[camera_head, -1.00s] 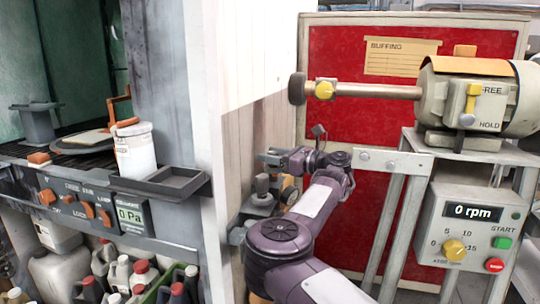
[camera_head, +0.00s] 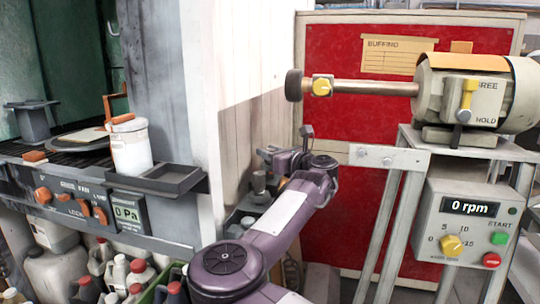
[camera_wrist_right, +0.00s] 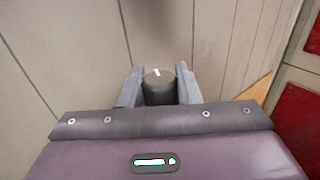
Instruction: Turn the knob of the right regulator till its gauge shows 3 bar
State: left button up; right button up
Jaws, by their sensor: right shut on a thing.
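In the right wrist view, a dark round knob (camera_wrist_right: 159,91) with a white mark on its end sits between the two grey fingers of my right gripper (camera_wrist_right: 160,80). The fingers are shut on its sides. In the head view, my right gripper (camera_head: 268,154) is at the end of the purple arm, close to the pale wall. A grey knob-like fitting (camera_head: 259,182) shows just below it, partly covered by the arm. I cannot tell whether it belongs to the same regulator. No gauge face or pressure reading can be made out. My left gripper is out of view.
The buffing motor (camera_head: 475,95) and its shaft stand at the right, above a control box (camera_head: 467,222) reading 0 rpm. A bench with a white jar (camera_head: 130,147) and a grey tray (camera_head: 170,179) is at the left. The pale wall (camera_head: 205,100) rises beside my arm.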

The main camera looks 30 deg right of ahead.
jog(key=o, duration=1)
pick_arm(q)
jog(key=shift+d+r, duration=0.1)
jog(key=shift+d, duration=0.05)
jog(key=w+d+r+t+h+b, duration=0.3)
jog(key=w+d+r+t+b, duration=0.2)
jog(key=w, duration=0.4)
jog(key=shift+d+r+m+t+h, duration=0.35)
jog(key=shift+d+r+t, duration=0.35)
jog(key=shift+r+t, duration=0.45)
pick_arm(e)
jog(key=shift+s+d, duration=0.2)
jog(key=shift+s, duration=1.75)
jog(key=shift+s+d, duration=0.2)
jog(key=shift+s, duration=1.7)
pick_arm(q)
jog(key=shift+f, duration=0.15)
